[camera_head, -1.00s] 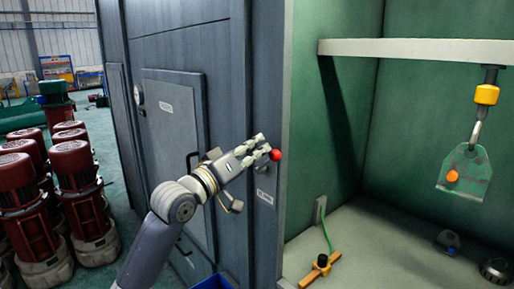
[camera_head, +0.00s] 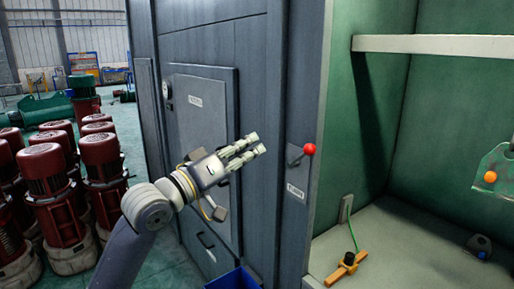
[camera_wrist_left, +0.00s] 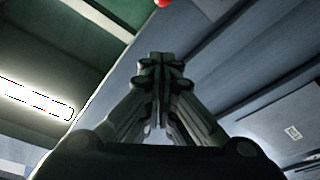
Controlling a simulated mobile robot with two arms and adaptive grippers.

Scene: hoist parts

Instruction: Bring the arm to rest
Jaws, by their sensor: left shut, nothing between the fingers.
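My left gripper (camera_head: 256,145) is in front of the grey cabinet, raised and pointing right. Its fingers are shut with nothing between them, and they also show together in the left wrist view (camera_wrist_left: 160,62). A lever with a red ball knob (camera_head: 309,149) is on the cabinet's narrow front panel. The gripper is to the left of the knob, with a clear gap between them. The knob shows at the top edge of the left wrist view (camera_wrist_left: 163,2). My right gripper is in neither view.
The grey cabinet (camera_head: 215,50) is close beside my arm. Several red motors (camera_head: 47,172) stand at the left. A blue bin (camera_head: 235,279) is below.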

